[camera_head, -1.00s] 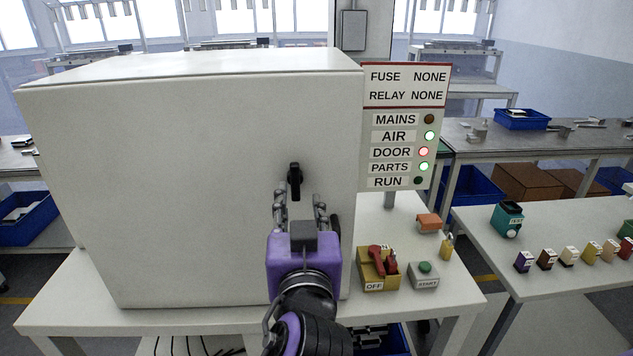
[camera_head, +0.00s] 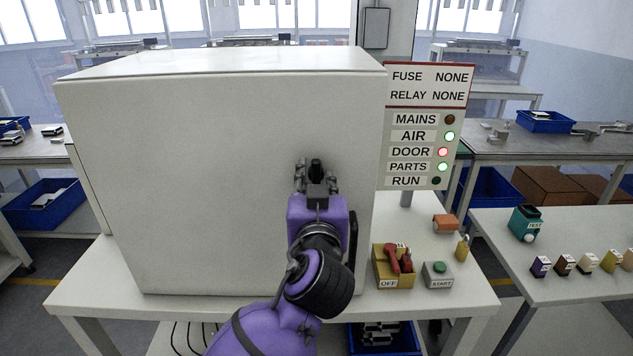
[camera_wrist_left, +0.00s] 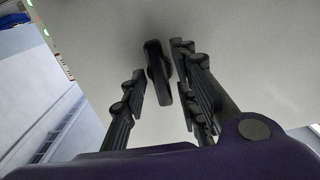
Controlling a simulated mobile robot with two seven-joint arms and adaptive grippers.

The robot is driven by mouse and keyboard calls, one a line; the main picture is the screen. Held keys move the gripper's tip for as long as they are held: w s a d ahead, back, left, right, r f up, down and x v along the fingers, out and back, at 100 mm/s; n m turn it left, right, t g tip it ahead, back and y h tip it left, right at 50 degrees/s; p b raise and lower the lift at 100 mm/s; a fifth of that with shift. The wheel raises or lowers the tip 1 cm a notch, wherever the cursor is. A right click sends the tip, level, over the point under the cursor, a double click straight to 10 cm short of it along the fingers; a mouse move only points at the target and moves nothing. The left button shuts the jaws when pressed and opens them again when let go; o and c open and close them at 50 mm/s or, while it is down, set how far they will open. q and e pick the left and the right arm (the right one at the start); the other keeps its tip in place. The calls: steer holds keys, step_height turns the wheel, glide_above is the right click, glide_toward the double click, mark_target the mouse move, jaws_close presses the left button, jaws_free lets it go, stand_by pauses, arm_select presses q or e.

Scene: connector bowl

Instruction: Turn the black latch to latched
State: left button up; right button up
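The black latch (camera_head: 316,168) is a small handle on the front of the white cabinet (camera_head: 190,190), near its right side. It stands about upright in the head view. In the left wrist view the latch (camera_wrist_left: 158,72) lies between the finger pads, with a gap on both sides. My left gripper (camera_head: 316,184) is purple with dark fingers, open around the latch and apart from it; it also shows in the left wrist view (camera_wrist_left: 160,88). My right gripper is not in view.
A status board (camera_head: 428,125) beside the cabinet shows DOOR lit red, AIR and PARTS green. A red-handled OFF switch (camera_head: 393,266) and a START button box (camera_head: 438,274) sit on the bench (camera_head: 465,300) to the right. A side table (camera_head: 560,235) holds small coloured blocks.

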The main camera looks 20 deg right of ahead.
arm_select(q)
jaws_close()
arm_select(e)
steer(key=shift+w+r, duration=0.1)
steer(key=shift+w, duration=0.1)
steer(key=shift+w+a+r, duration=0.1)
